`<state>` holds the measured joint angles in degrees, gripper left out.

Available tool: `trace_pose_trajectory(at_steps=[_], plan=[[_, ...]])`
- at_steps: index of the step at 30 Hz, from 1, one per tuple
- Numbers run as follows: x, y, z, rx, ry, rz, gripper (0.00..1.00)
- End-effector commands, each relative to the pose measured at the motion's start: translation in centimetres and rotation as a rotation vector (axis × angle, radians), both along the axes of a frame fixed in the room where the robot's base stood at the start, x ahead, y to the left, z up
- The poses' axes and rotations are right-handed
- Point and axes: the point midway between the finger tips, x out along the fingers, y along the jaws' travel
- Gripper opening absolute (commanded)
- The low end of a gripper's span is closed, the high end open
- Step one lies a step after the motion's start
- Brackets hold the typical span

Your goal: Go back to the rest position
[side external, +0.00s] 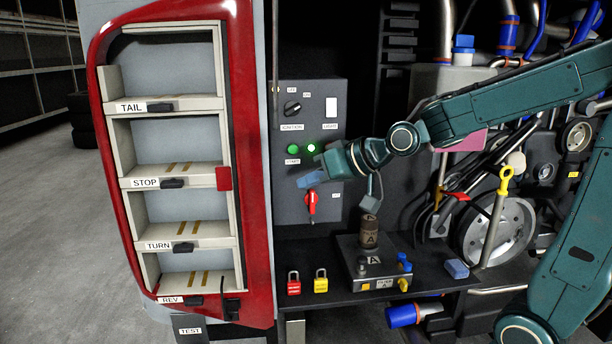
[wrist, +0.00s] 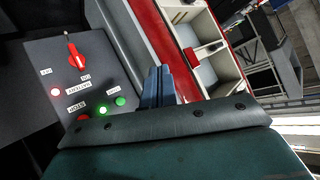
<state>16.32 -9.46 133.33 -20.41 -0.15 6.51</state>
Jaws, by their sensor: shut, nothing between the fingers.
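My gripper (side external: 311,180) has blue fingers and is in front of the dark control panel (side external: 325,95), left of my teal wrist. In the wrist view its fingers (wrist: 158,86) are together, with nothing between them. The panel (wrist: 40,60) shows there at the left, apart from the fingertips in the picture. A red rotary switch (side external: 311,203) is just below the gripper in the side view. The gripper partly hides the panel's middle.
A red-framed rack (side external: 98,120) with labelled shelves stands left. A bench holds a grey block marked A (side external: 350,262), a red padlock (side external: 294,284), a yellow padlock (side external: 320,282) and a blue block (side external: 457,268). Pipes and a pulley (side external: 510,235) crowd the right.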

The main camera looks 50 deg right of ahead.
Motion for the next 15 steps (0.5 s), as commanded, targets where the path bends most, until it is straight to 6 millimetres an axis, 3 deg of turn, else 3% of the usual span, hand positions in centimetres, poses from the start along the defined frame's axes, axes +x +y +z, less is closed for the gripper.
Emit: trace_pose_trajectory(at_steps=[6,15], plan=[[-5.9,1.9,-0.2,-0.109,0.138,0.054,0.0],[-14.7,2.8,-1.4,-0.218,0.331,0.097,0.0]])
